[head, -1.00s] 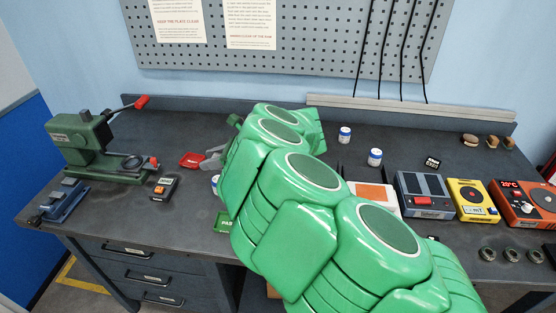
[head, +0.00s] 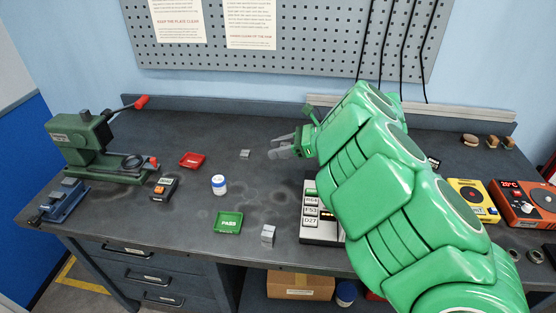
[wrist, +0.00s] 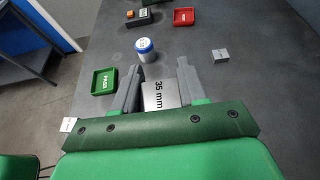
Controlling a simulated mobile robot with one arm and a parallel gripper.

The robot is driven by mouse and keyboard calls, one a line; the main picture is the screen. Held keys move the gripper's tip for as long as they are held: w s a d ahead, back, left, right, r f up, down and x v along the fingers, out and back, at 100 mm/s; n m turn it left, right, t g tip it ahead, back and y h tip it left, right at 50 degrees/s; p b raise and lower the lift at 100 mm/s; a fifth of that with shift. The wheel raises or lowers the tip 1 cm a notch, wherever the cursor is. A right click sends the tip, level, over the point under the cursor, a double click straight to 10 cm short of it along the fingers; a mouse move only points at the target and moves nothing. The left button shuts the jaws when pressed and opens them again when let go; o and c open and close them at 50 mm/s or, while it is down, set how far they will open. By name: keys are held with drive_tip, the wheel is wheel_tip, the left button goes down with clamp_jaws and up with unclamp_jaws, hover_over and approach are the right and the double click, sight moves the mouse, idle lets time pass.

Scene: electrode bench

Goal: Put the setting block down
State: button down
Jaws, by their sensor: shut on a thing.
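The setting block (wrist: 158,94), a silver metal block marked "35 mm", sits between my fingers in the wrist view. My gripper (wrist: 157,78) is shut on it. In the head view my gripper (head: 273,148) is over the middle of the bench, pointing left; I cannot make out the held block there. I cannot tell whether the block touches the bench. A small silver block (head: 245,153) lies just left of my fingertips and also shows at the wrist view's right (wrist: 220,55). Another silver block (head: 268,235) stands near the front edge.
A white jar with a blue lid (head: 219,185), a green PASS tray (head: 228,222), a red tray (head: 192,160) and a small dark device (head: 165,188) are on the left. A green press (head: 90,148) is farther left. A labelled box (head: 310,214) stands front centre.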

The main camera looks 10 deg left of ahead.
drive_tip(key=shift+w+d, duration=0.15)
drive_tip(key=shift+d, duration=0.2)
drive_tip(key=shift+w+f, duration=0.15)
drive_tip(key=shift+w, duration=0.05)
drive_tip(key=shift+w+a+f, duration=0.75)
drive_tip(key=shift+w+f, duration=0.85)
drive_tip(key=shift+w, duration=0.45)
drive_tip(key=shift+w+a+f, duration=0.8)
drive_tip(key=shift+w+f, duration=0.75)
drive_tip(key=shift+w, duration=0.55)
drive_tip(key=shift+w+a+f, duration=0.75)
drive_tip(key=shift+w+f, duration=0.85)
drive_tip(key=shift+w, duration=0.45)
drive_tip(key=shift+w+f, duration=0.1)
drive_tip(key=shift+f, duration=1.5)
drive_tip(key=shift+f, duration=0.1)
drive_tip(key=c, duration=0.6)
unclamp_jaws()
